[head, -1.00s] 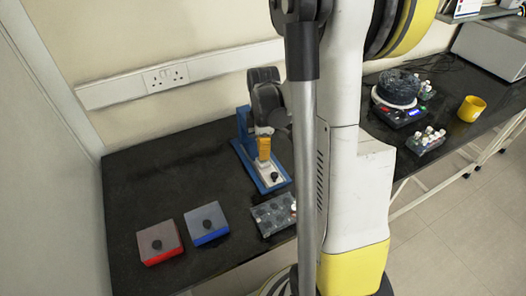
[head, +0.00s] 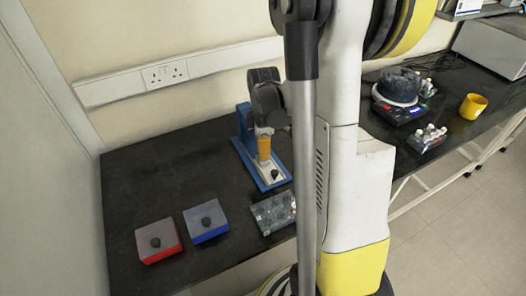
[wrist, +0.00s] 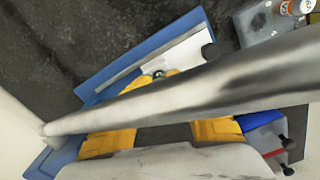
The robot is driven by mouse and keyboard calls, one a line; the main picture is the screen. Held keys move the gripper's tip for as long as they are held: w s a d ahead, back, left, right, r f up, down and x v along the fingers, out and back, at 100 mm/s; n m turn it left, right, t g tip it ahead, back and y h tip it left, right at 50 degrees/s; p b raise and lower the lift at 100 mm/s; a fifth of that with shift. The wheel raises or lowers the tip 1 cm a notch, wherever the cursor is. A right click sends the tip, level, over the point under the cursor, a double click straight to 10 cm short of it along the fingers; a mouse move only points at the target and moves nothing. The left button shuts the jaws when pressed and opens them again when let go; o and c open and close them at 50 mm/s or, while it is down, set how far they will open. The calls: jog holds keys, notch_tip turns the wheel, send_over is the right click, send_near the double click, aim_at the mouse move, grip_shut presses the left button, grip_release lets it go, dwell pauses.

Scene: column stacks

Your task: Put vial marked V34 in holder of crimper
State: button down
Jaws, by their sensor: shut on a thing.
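The crimper stands on the black bench, with a blue frame (head: 243,125) and a pale base plate (head: 271,168). Its blue base (wrist: 100,82) and pale plate also show in the wrist view. My gripper (head: 264,157) has yellow fingers and points down over the plate. In the wrist view, my gripper (wrist: 158,76) is shut on a small vial (wrist: 158,73), of which only the top shows between the fingertips. Its marking is not readable. A thick grey bar hides much of the fingers. Whether the vial touches the holder cannot be told.
A grey vial rack (head: 272,212) stands in front of the crimper. A red box (head: 158,243) and a blue box (head: 206,222) with black knobs are at the front left. A second rack (head: 427,139) and yellow mug (head: 473,106) are far right. The bench's left side is clear.

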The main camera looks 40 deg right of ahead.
jog(key=shift+f, duration=0.15)
jog(key=c, duration=1)
grip_release()
jog(key=shift+r+p, duration=2.25)
jog(key=shift+r, duration=0.8)
